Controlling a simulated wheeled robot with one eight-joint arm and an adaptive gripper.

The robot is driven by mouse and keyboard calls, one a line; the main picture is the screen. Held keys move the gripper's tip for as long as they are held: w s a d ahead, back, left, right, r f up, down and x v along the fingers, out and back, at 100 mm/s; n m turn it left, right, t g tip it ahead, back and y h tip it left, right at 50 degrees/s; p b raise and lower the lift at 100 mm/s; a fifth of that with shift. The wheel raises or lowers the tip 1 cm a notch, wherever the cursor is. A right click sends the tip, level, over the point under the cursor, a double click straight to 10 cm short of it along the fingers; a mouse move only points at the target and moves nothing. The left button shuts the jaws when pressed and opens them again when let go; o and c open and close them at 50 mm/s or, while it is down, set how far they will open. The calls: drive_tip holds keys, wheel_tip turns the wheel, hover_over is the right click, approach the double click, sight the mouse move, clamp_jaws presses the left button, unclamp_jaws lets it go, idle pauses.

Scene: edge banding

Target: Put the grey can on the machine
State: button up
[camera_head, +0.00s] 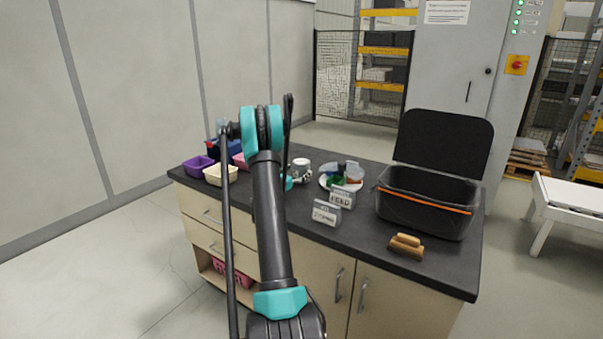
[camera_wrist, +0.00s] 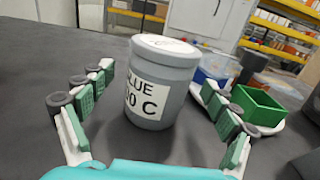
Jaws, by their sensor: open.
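The grey can (camera_wrist: 165,62) stands upright on the dark worktop (camera_wrist: 40,60) in the wrist view. It has a lid and a white label whose visible letters read "LUE" and "00 C". My gripper (camera_wrist: 158,84) is open, with one finger to the left of the can and one to the right; clear gaps show on both sides. In the head view, my arm partly hides the place where my gripper is; a light grey lidded shape (camera_head: 301,163) beside it looks like the can. A tall grey cabinet (camera_head: 450,75) with green lights stands behind; I cannot tell if it is the machine.
A green box (camera_wrist: 258,107) sits on a white plate right of the can. Two label signs (camera_head: 326,212), a wooden block (camera_head: 405,246) and an open black case (camera_head: 430,205) stand on the worktop's right part. Small bins (camera_head: 220,175) are at left. A white table (camera_head: 575,197) is far right.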

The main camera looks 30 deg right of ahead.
drive_tip(key=shift+x, duration=1.25)
drive_tip(key=shift+c, duration=0.3)
drive_tip(key=c, duration=1.7)
drive_tip(key=shift+r, duration=0.1)
drive_tip(key=shift+c, duration=0.2)
